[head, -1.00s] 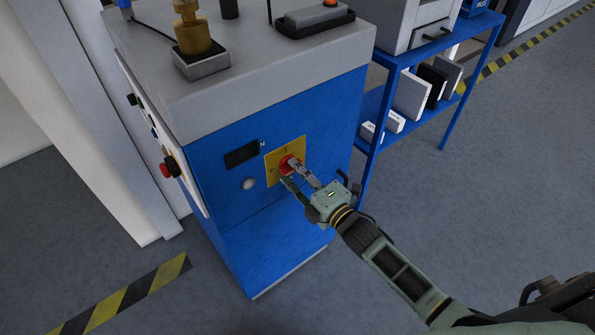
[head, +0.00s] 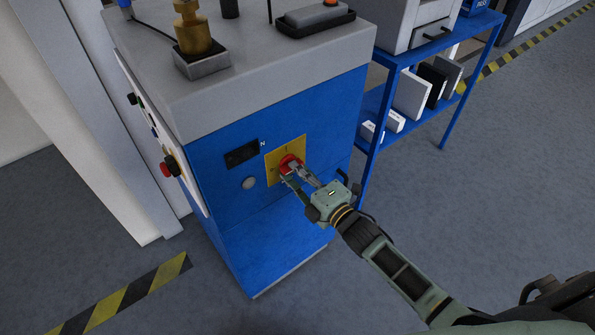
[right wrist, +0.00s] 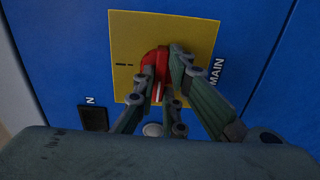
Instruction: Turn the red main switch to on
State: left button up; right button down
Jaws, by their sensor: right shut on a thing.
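The red main switch (head: 289,163) sits on a yellow plate (head: 271,172) on the front of the blue cabinet (head: 216,184). My right gripper (head: 296,172) is at the switch, with its fingers shut on the red handle. In the right wrist view the red handle (right wrist: 158,62) shows between the two fingers, in front of the yellow plate (right wrist: 128,38) beside the word MAIN. The fingers hide part of the handle, and I cannot read its exact setting. My left gripper is not in view.
A dark display (head: 241,154) and a round pale knob (head: 249,183) are left of the plate. A red button (head: 166,170) is on the cabinet's left side panel. A blue shelf (head: 440,105) with boxes stands at the right. The floor in front is clear.

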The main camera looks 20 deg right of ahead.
jog(key=m+p, duration=0.2)
jog(key=m, duration=1.5)
jog(key=shift+m, duration=0.4)
dwell(0.4)
jog(key=c, duration=1.8)
grip_release()
